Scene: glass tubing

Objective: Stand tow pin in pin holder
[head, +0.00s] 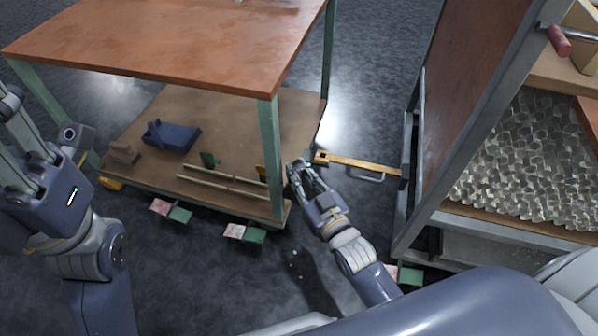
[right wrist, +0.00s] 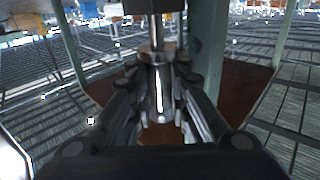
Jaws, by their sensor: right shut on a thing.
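My right gripper (head: 300,172) is beside the front right leg of the wooden table, near the lower shelf's corner. In the right wrist view its fingers (right wrist: 160,108) are shut on a shiny metal cylinder, which I take to be the tow pin (right wrist: 160,88). The pin looks upright, with a thinner shaft rising toward a dark block (right wrist: 150,6) at the top edge. I cannot tell whether they touch. In the head view the fingers hide the pin. I cannot clearly pick out the pin holder. My left gripper (head: 42,118) is at the far left, its fingers apart and empty.
A yellow tow bar (head: 358,163) spans from near my right gripper to the cart (head: 408,180) of glass pieces. The table's lower shelf (head: 235,130) holds a dark blue tool (head: 178,137), a brown block (head: 124,153) and rods (head: 215,182). Table legs stand close by.

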